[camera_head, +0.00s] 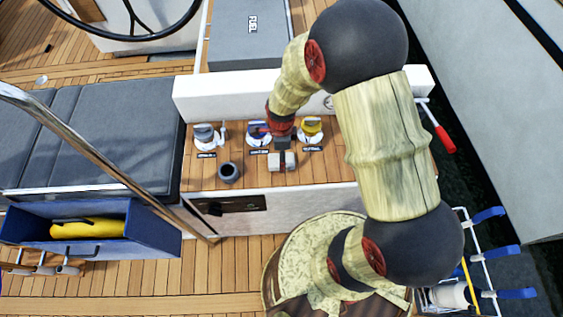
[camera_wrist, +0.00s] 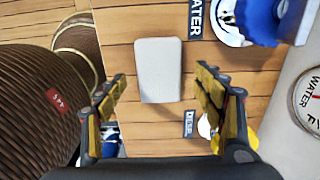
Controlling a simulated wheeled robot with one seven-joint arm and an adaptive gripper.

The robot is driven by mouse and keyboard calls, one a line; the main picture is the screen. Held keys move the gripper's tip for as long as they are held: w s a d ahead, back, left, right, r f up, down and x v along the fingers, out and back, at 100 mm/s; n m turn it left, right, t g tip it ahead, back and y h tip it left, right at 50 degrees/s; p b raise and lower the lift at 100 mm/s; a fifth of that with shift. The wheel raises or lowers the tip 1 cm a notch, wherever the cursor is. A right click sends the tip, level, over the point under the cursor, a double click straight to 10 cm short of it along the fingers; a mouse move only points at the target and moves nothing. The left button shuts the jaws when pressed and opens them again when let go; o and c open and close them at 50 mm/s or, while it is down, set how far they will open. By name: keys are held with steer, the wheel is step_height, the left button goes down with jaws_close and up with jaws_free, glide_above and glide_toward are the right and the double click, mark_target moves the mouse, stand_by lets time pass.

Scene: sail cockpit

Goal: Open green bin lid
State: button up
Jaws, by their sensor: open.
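No green bin lid is identifiable in either view. My gripper (camera_head: 283,143) is over the wooden counter, near the middle blue-topped fitting (camera_head: 258,134). In the wrist view my gripper (camera_wrist: 160,84) is open and empty, its two fingers apart. A pale grey rounded block (camera_wrist: 158,70) shows between and beyond the fingertips; whether they touch it I cannot tell. In the head view a small pale block (camera_head: 289,161) lies just under my gripper. A yellow-topped fitting (camera_head: 312,128) stands to the right, and a grey-topped fitting (camera_head: 205,136) to the left.
A dark cup (camera_head: 230,173) stands on the counter. A blue open box (camera_head: 150,236) at the lower left holds a yellow item (camera_head: 88,229). A grey FUEL box (camera_head: 247,35) is behind a white ledge. A slanting metal rail (camera_head: 85,150) crosses the left side.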

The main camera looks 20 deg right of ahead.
step_height(320, 180, down, 3)
steer(key=shift+b, duration=0.3)
steer(key=shift+r, duration=0.1)
steer(key=c, duration=1.1)
steer(key=shift+c, duration=0.7)
